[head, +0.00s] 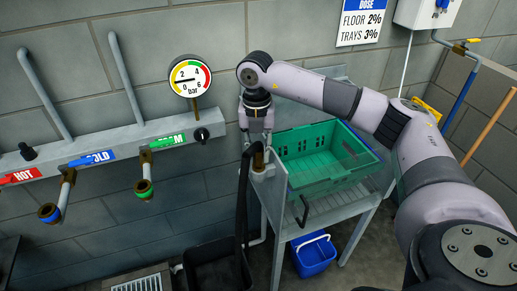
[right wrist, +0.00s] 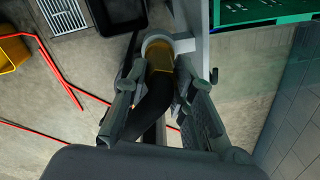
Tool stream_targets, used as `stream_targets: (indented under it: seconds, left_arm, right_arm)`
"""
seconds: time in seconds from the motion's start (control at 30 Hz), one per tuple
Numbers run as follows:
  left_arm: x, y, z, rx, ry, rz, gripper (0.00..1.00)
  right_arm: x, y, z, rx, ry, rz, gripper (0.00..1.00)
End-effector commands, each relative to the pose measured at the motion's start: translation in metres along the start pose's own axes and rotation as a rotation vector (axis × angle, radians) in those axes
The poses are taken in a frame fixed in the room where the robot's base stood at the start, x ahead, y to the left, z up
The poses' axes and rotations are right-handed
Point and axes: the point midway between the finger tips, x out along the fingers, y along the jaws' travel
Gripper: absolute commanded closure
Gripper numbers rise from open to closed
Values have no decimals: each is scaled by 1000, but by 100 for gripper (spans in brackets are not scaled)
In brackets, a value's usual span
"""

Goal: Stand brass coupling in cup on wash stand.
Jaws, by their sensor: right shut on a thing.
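The brass coupling (right wrist: 160,57) is at the end of a black hose (right wrist: 150,105). My right gripper (right wrist: 158,82) is shut around the coupling's hose end, one finger on each side. In the head view my right gripper (head: 257,143) points down over the left front corner of the wash stand (head: 330,208). The coupling (head: 258,160) shows below the fingers, at the pale cup (head: 266,174). In the right wrist view the cup's rim (right wrist: 153,39) rings the coupling's far end; how deep it sits is hidden. My left gripper is not in view.
A green crate (head: 325,187) sits on the stand just right of the cup. A blue bucket (head: 314,256) is below. The wall pipe with taps (head: 110,150) and a pressure gauge (head: 190,77) is to the left. A black tub (head: 212,272) stands on the floor.

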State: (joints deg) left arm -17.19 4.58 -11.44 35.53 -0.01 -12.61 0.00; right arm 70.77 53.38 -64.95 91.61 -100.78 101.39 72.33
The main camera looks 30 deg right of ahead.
Motion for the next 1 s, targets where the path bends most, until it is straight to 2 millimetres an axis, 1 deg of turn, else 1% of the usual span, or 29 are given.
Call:
stream_targets:
  seconds: [0.27,0.6,0.63,0.9,0.97,1.0]
  left_arm:
    - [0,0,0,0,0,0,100]
    - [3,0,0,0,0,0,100]
    - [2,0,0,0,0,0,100]
    - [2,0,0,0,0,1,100]
    - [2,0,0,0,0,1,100]
    - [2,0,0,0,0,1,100]
  right_arm:
    - [-1,0,0,0,-1,2,100]
    - [3,0,0,0,-1,2,100]
    - [3,0,0,0,-1,2,75]
    - [3,0,0,0,0,1,57]
    - [3,0,0,0,0,0,53]
    - [3,0,0,0,0,0,53]
